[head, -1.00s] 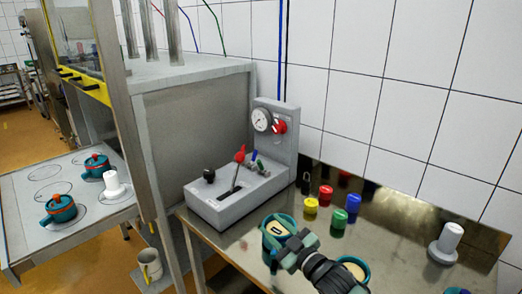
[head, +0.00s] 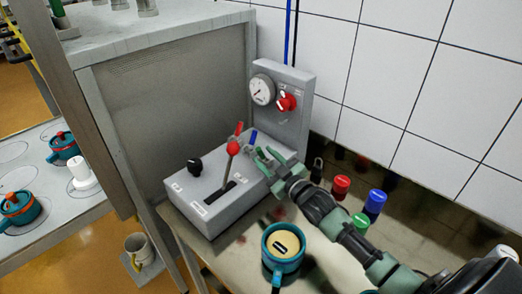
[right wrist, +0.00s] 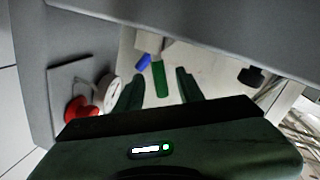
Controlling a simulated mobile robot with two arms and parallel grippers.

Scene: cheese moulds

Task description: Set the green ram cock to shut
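The green ram cock (right wrist: 159,78) shows in the right wrist view as a short green handle between my fingers, with a gap on both sides. In the head view my gripper covers it. My right gripper (head: 264,158) is open over the right end of the grey control box (head: 212,206); its two fingers also show in the right wrist view (right wrist: 158,90). A blue cock handle (head: 253,137) stands beside it, also in the right wrist view (right wrist: 143,61). A red handle (head: 239,128) is behind. My left gripper is not in view.
A lever with a red ball (head: 233,147) and a black knob (head: 194,165) stand on the box. A gauge (head: 262,90) and red dial (head: 286,102) are on the upright panel. A teal mould (head: 282,262) and coloured weights, one red (head: 341,187), are on the bench.

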